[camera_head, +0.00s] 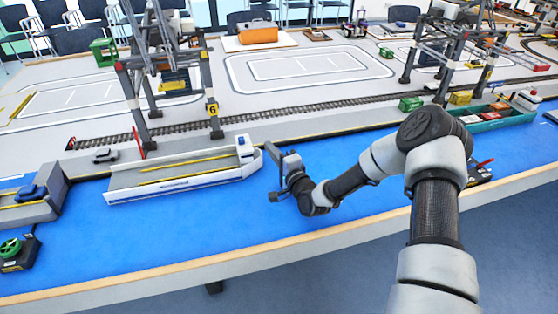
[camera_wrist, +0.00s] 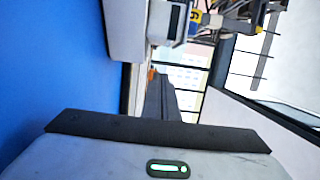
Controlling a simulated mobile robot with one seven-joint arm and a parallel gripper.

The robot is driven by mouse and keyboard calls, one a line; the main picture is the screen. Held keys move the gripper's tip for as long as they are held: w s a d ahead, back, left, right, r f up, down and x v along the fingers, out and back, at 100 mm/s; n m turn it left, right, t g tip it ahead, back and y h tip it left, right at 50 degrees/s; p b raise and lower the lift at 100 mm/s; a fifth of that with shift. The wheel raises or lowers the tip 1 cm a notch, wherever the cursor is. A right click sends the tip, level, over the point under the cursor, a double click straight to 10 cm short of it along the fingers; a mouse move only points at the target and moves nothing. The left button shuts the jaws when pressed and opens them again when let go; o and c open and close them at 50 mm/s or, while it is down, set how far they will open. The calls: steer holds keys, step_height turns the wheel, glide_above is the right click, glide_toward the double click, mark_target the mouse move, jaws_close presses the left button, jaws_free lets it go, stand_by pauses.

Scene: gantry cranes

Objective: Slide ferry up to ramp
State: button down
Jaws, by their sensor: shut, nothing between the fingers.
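The ferry (camera_head: 180,182) is a long white and grey boat with yellow deck lines and a small white cabin (camera_head: 244,148) at its right end. It lies on the blue water surface along the quay. The grey ramp (camera_head: 50,190) with a small dark blue car (camera_head: 30,193) on it stands at the far left, with a blue gap between it and the ferry's left end. My gripper (camera_head: 283,160) is shut and empty, just right of the ferry's right end; whether it touches the hull I cannot tell. The wrist view shows a pale hull-like part (camera_wrist: 125,30) ahead.
A gantry crane marked 6 (camera_head: 212,110) stands on the quay behind the ferry. A dark control box with a green wheel (camera_head: 15,250) sits at the front left. A green barge with containers (camera_head: 500,122) lies at the right. Blue surface in front of the ferry is clear.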

mark_target(258, 158)
steer(key=shift+s+a, duration=0.2)
steer(key=shift+a, duration=0.8)
steer(key=shift+s+a, duration=0.2)
steer(key=shift+a, duration=0.8)
steer(key=shift+a, duration=0.1)
steer(key=s+a+b, duration=0.1)
steer(key=a, duration=0.3)
steer(key=s+a+b, duration=0.1)
steer(key=a+b, duration=0.1)
steer(key=a, duration=0.3)
steer(key=s+a+b, duration=0.1)
steer(key=s+a, duration=0.1)
steer(key=a, duration=0.3)
steer(key=shift+a+b, duration=0.15)
steer(key=shift+b, duration=0.15)
steer(key=shift+a, duration=0.15)
